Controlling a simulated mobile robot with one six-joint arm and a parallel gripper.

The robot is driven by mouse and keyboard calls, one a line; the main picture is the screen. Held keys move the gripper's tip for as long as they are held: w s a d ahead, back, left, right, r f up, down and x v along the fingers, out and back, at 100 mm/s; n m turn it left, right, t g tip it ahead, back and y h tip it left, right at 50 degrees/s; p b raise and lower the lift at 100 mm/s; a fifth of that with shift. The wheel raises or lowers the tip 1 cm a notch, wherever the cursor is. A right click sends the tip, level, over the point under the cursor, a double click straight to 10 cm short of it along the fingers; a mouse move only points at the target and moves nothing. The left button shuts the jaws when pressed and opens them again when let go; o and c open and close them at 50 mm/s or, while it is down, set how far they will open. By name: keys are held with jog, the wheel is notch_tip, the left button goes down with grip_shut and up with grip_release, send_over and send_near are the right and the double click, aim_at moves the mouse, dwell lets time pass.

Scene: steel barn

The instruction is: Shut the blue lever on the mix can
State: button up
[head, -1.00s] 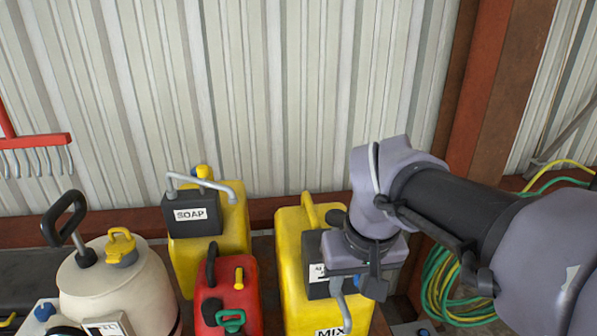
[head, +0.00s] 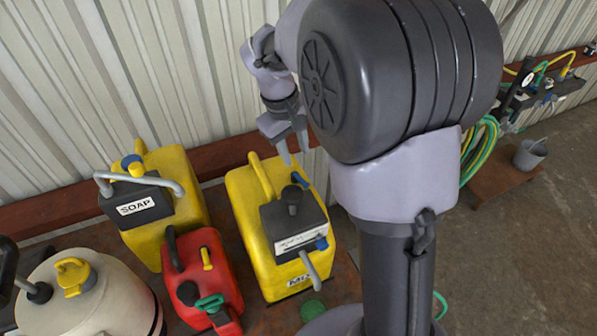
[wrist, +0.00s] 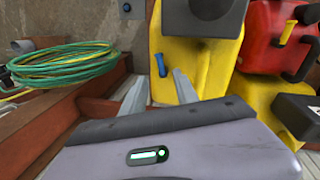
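The mix can (head: 249,232) is yellow, with a dark box on top, a grey spout in front and a "MIX" label. It stands upright right of the red can. Its blue lever (head: 301,180) is a short tab at the back right of the top. The box also has a small blue knob (head: 321,243). My gripper (head: 294,152) points down just behind the lever, its fingers apart and empty. In the wrist view the lever (wrist: 160,65) shows just beyond the gap between the fingertips (wrist: 158,86); I cannot tell whether they touch it.
The red can (head: 216,263), the soap can (head: 170,205) and a cream tank (head: 95,300) stand to the left. A corrugated wall (head: 150,70) rises behind my gripper. A coiled green and yellow hose (wrist: 62,65) lies beside the mix can.

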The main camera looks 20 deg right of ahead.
aim_at(302, 180)
jog(key=f, duration=0.3)
jog(key=w+d+f, duration=0.1)
jog(key=f, duration=0.3)
jog(key=d+f+b, duration=0.1)
jog(key=f, duration=0.3)
jog(key=shift+w+f, duration=0.2)
jog(key=shift+s, duration=0.1)
